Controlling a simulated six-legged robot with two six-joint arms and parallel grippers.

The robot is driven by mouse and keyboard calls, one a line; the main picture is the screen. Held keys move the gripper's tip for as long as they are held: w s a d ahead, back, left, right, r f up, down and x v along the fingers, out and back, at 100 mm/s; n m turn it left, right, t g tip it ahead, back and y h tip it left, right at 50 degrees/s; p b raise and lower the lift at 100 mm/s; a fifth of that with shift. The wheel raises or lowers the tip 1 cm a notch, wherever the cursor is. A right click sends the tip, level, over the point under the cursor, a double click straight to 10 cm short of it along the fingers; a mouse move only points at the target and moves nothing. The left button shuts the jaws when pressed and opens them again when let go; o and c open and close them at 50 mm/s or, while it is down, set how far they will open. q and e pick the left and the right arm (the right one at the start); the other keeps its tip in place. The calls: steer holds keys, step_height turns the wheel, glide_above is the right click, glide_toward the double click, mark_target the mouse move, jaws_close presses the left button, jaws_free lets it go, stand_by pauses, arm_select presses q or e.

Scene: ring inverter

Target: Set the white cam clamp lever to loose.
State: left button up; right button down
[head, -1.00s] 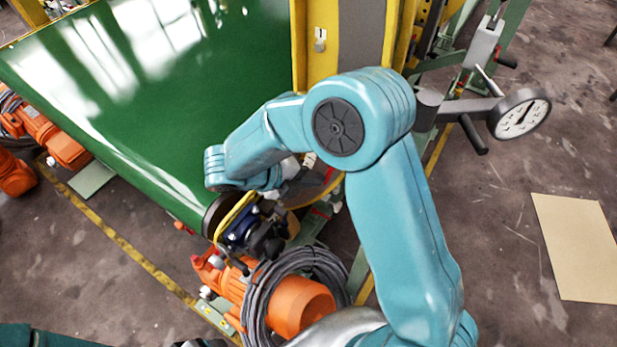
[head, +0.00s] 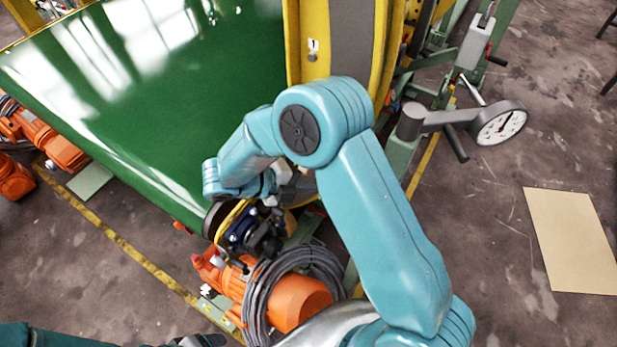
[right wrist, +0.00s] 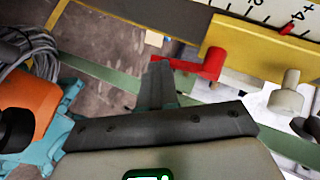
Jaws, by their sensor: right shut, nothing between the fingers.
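A cream-white knob-ended piece (right wrist: 288,95) stands by a yellow plate at the right of the right wrist view. It may be the white cam clamp lever, but I cannot tell for sure, nor its setting. My right gripper (right wrist: 158,70) shows from behind in the right wrist view, its dark fingers together and empty. The knob-ended piece is to its right, apart from it. In the head view my right forearm mostly hides this area. My left gripper (head: 198,341) is only partly in the head view, at the bottom edge, and its fingers are unclear.
A red handle (right wrist: 198,65) is close to the right fingertips. A numbered scale (right wrist: 265,12) is above the yellow plate.

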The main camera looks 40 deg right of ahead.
steer(key=shift+s+d+f+g+p, duration=0.2)
steer(key=shift+s+p, duration=0.25)
steer(key=shift+p, duration=0.45)
steer(key=shift+s+d+f+g+p, duration=0.15)
steer(key=shift+s+p, duration=0.3)
steer(key=shift+p, duration=0.45)
steer(key=shift+s, duration=0.1)
steer(key=shift+d+r, duration=0.1)
steer(key=shift+r+p, duration=0.8)
